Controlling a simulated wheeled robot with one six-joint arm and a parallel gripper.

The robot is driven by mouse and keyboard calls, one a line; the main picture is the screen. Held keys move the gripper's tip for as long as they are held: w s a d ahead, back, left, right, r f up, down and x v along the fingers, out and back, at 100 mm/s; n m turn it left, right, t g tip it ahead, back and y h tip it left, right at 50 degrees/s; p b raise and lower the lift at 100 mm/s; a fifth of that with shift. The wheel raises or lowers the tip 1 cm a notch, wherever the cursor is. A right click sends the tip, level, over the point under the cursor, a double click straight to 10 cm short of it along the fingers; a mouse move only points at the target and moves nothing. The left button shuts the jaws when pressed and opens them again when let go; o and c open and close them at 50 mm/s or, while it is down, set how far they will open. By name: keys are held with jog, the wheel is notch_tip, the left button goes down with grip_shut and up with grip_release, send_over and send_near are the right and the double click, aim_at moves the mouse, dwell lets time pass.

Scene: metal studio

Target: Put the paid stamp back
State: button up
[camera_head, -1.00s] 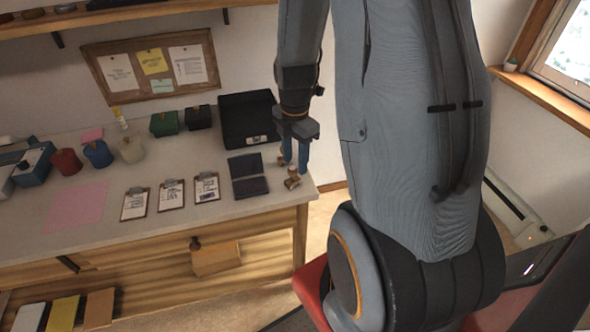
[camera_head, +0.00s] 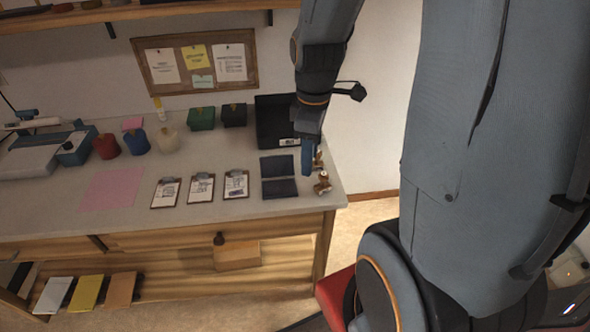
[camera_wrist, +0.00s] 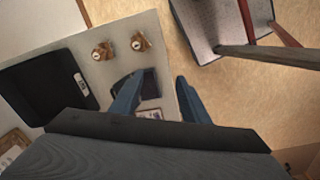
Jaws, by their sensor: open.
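Two small wooden-handled stamps stand at the right end of the counter. The nearer one (camera_head: 323,184) and the farther one (camera_head: 319,158) are beside the ink pad. Both stamps also show in the wrist view, one at left (camera_wrist: 102,51) and one at right (camera_wrist: 140,42). I cannot tell which is the paid stamp. My gripper (camera_head: 307,165) points down just left of the stamps, over the right side of the open dark ink pad (camera_head: 279,188). In the wrist view its fingers (camera_wrist: 157,88) are apart with nothing between them.
A black box (camera_head: 272,118) with a white label stands behind the ink pad. Several clipboards (camera_head: 201,188) lie left of it, with a pink sheet (camera_head: 112,188) further left. Coloured pots and small boxes stand behind. The counter's right edge is close to the stamps.

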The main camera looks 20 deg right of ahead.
jog(key=s+a+r+m, duration=0.1)
jog(key=s+a+m, duration=0.4)
jog(key=m, duration=0.5)
jog(key=shift+a+r+t, duration=0.15)
jog(key=shift+a+t, duration=0.15)
jog(key=shift+a, duration=0.45)
jog(key=shift+w, duration=0.1)
